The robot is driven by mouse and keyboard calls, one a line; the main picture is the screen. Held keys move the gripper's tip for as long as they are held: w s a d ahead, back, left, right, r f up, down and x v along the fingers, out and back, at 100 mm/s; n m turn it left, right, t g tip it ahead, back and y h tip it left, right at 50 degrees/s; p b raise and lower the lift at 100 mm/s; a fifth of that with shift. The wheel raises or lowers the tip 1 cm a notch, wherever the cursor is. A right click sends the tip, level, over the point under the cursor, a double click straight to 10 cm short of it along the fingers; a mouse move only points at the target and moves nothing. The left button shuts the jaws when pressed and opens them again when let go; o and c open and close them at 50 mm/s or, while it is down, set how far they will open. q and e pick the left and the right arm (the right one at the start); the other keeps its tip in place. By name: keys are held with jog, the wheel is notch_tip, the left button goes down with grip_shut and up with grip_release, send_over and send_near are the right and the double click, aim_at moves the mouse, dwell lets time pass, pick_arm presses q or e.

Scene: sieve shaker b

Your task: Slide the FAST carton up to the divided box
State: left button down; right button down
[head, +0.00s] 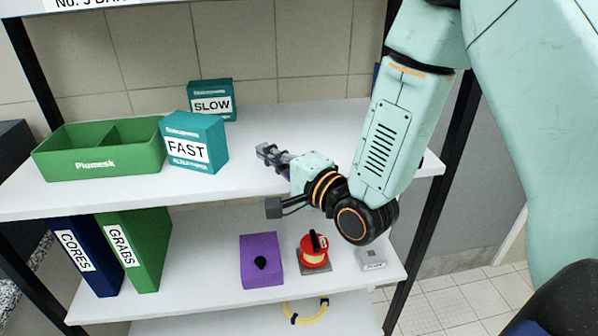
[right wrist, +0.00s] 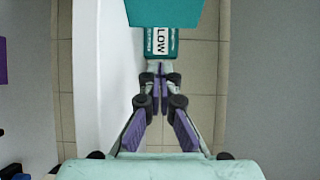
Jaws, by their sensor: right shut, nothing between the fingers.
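The teal FAST carton (head: 212,137) stands upright on the upper shelf, turned at an angle. The green divided box (head: 60,164) is just left of it; the carton overlaps the box's right end, and I cannot tell if they touch. My right gripper (head: 264,152) is shut and empty, a short gap to the right of the carton, pointing towards it. In the right wrist view my shut fingers (right wrist: 160,72) point at a teal carton (right wrist: 165,12) at the top edge, its label out of sight; it looks like the FAST one. My left gripper is not in view.
The teal SLOW carton (head: 212,88) stands behind the FAST carton. The upper shelf (head: 300,118) is clear around my right gripper. The lower shelf holds blue and green binders (head: 140,250), a purple block (head: 261,262) and a red round device (head: 314,252).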

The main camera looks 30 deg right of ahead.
jog(key=shift+s, duration=1)
jog(key=v, duration=0.4)
jog(key=shift+s, duration=0.2)
jog(key=shift+d+f, duration=0.1)
jog(key=shift+d, duration=0.1)
